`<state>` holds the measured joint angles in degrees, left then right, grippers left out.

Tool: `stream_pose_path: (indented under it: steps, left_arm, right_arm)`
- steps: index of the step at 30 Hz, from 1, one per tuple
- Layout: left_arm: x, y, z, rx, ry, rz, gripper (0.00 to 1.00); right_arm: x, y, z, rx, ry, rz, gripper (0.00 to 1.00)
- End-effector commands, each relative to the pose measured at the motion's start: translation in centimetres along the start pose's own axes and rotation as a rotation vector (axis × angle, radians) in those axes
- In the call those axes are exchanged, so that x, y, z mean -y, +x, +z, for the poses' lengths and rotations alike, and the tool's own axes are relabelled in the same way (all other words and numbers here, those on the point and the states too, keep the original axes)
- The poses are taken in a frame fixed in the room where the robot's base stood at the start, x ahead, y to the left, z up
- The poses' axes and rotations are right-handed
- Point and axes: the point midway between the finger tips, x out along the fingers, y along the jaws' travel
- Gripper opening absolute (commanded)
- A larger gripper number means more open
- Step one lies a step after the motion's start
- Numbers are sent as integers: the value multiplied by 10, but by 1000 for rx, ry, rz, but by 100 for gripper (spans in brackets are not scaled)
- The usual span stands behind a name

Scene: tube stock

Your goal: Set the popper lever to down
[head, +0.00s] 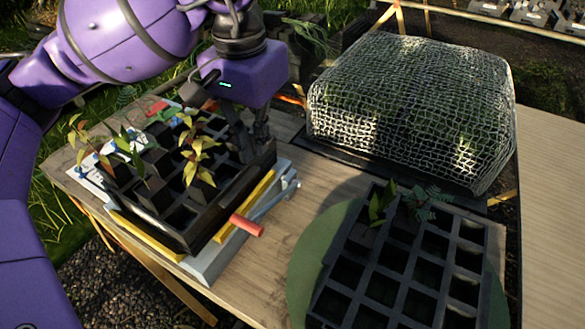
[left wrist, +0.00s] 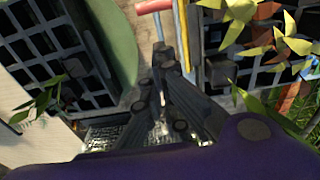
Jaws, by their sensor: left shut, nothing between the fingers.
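The popper (head: 205,266) is a pale blue-grey base with yellow strips, under a black cell tray (head: 185,236) holding several seedlings. Its lever is a grey bar along the right side with a red handle (head: 246,225), which sticks out near the front right corner, close to table height. In the left wrist view, the red handle (left wrist: 153,6) shows at the top edge, beyond the fingertips. My left gripper (head: 260,138) points down at the tray's far right corner, apart from the red handle. Its fingers (left wrist: 166,58) are shut and empty. My right gripper is out of view.
A second black tray (head: 395,268) with a few seedlings lies on a green round mat (head: 305,262) at front right. A mesh-covered dome (head: 410,110) stands at the back right. Bare wooden table (head: 300,205) lies between popper and dome.

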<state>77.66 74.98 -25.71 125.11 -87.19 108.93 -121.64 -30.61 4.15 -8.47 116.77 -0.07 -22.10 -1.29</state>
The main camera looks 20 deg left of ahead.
Motion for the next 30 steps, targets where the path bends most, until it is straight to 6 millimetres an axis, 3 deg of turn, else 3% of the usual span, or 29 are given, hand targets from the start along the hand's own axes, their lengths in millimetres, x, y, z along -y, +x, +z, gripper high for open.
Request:
stream_pose_path:
  steps: [5, 18, 30]
  left_arm:
    - [0, 18, 1, 6, 13, 0, 0]
    - [0, 106, 6, 6, 10, 0, 0]
    - [0, 129, 29, 1, 10, 0, 0]
  right_arm:
    - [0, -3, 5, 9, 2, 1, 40]
    - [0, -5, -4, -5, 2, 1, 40]
    - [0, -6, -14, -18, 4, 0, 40]
